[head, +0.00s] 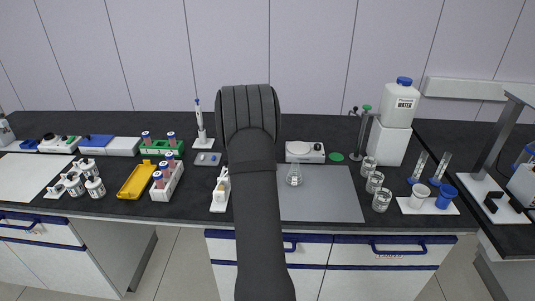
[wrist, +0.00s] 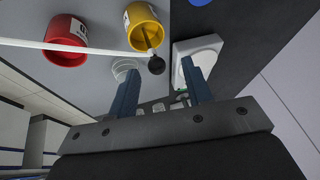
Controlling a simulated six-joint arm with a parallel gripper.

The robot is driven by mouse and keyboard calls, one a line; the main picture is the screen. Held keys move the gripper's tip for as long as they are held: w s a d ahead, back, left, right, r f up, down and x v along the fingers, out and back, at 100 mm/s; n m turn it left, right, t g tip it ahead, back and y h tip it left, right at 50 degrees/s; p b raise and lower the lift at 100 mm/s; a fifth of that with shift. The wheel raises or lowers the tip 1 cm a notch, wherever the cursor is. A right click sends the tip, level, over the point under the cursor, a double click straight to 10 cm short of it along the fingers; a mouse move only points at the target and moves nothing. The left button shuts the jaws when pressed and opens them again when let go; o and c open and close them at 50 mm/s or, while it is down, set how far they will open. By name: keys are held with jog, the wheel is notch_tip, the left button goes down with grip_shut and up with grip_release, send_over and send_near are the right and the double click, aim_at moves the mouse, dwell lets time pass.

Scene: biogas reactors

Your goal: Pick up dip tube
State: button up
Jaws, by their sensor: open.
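My gripper (wrist: 172,82) is open in the wrist view, its two blue fingers apart with nothing between them. In the head view my arm hides it. A thin white rod (wrist: 95,50) crosses the upper left of the wrist view, passing in front of a red pot (wrist: 65,40); it may be the dip tube, but I cannot tell for sure. Its right end is near a black knob (wrist: 156,65) on a dark stem at a yellow pot (wrist: 145,25). The rod is beyond the left finger and apart from it.
Glass beakers (head: 375,182), a white water container (head: 399,103) and a metal stand (head: 365,130) are to the right. The grey mat (head: 330,195) has clear room.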

jog(key=x, duration=0.5)
jog(key=shift+s+d+f, duration=0.15)
jog(key=shift+d+f, duration=0.05)
jog(key=shift+f, duration=0.15)
grip_shut()
